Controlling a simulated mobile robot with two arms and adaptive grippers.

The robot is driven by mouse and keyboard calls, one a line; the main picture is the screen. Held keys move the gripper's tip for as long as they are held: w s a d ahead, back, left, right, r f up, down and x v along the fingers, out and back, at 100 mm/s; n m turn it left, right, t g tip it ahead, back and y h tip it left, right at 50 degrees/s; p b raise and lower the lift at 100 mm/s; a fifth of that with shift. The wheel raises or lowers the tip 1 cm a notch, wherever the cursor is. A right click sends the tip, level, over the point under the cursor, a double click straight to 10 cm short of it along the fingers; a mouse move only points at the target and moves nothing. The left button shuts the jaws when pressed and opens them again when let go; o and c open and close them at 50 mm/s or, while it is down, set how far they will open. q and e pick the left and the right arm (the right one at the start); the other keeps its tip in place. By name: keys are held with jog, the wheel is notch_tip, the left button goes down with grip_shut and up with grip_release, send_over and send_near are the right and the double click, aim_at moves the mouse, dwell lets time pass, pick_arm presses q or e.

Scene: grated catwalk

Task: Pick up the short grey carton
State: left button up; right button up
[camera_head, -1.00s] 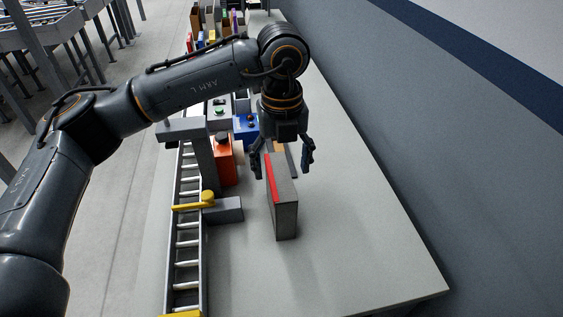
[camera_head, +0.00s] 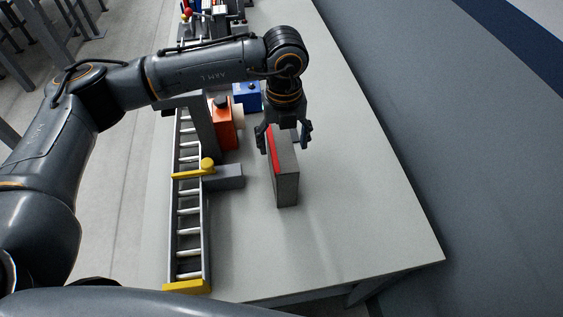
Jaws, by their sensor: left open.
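The short grey carton (camera_head: 287,180) stands upright on the light grey table (camera_head: 350,215). It has a red stripe along its top left edge. My left gripper (camera_head: 284,140) is open, pointing down, with one finger on each side of the carton's far upper part. I cannot tell whether the fingers touch it. My right gripper is not in view.
A roller conveyor (camera_head: 188,225) with yellow ends runs along the table's left side. A grey block with a yellow lever (camera_head: 195,172) sits beside it. An orange box (camera_head: 223,125) and a blue box (camera_head: 247,97) stand behind. The table's right half is clear.

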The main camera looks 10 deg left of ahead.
pick_arm(q)
jog(key=f, duration=0.1)
jog(key=f+p, duration=0.2)
jog(key=shift+a+f, duration=0.25)
jog(key=shift+a, duration=0.05)
jog(key=shift+f, duration=0.6)
jog(key=c, duration=1.3)
